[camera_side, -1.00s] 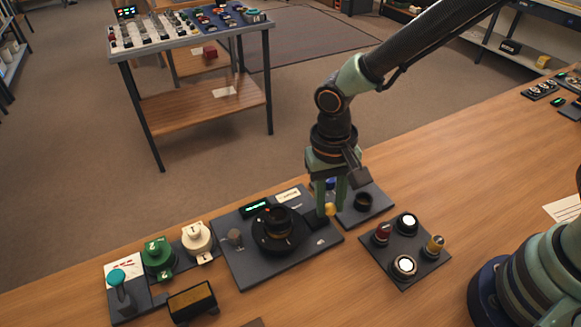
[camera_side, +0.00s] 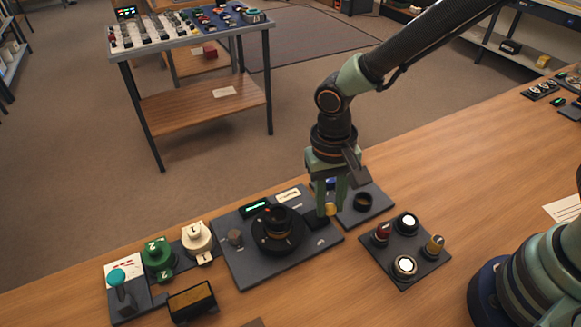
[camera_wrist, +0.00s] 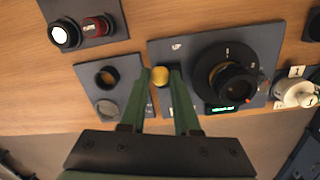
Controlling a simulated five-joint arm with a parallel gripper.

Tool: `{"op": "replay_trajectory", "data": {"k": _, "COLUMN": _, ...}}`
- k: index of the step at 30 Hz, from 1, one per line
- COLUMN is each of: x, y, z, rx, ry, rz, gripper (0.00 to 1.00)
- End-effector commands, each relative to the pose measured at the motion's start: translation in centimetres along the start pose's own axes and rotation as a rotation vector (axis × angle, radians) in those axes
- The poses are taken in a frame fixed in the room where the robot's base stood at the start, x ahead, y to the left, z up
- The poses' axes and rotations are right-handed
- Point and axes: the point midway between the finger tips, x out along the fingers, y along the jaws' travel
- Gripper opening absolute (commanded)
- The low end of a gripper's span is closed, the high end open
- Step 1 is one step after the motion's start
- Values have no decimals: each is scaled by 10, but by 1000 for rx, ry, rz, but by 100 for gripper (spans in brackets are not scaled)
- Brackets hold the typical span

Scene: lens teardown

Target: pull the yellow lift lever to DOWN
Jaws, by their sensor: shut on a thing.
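The yellow lift lever (camera_side: 330,209) is a small yellow knob at the right end of the dark panel (camera_side: 238,262) that carries the black lens. My gripper (camera_side: 331,212) points straight down over it, with its green fingers on either side of the knob. The wrist view shows the yellow knob (camera_wrist: 160,75) between the two fingertips (camera_wrist: 160,72), which are shut on it. A printed UP label is on the panel just above the knob in that view. The lower part of the lever and the rest of its slot are hidden by the fingers.
The black lens (camera_side: 279,228) stands left of my gripper. A small plate with a black ring (camera_side: 363,202) lies close on the right. A plate with several round knobs (camera_side: 408,247) is in front right. Green (camera_side: 158,255) and white (camera_side: 197,239) knobs stand far left.

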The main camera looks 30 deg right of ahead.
Motion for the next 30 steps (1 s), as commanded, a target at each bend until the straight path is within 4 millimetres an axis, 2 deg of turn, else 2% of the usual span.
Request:
{"op": "replay_trajectory", "data": {"k": 10, "x": -2, "y": -4, "z": -2, "rx": -5, "ry": 1, "rz": -1, "gripper": 0}}
{"op": "replay_trajectory", "data": {"k": 21, "x": -5, "y": -7, "z": -17, "rx": -17, "ry": -110, "rz": 113, "gripper": 0}}
{"op": "replay_trajectory", "data": {"k": 30, "x": -6, "y": -7, "z": -21, "rx": -19, "ry": -141, "rz": 142, "gripper": 0}}
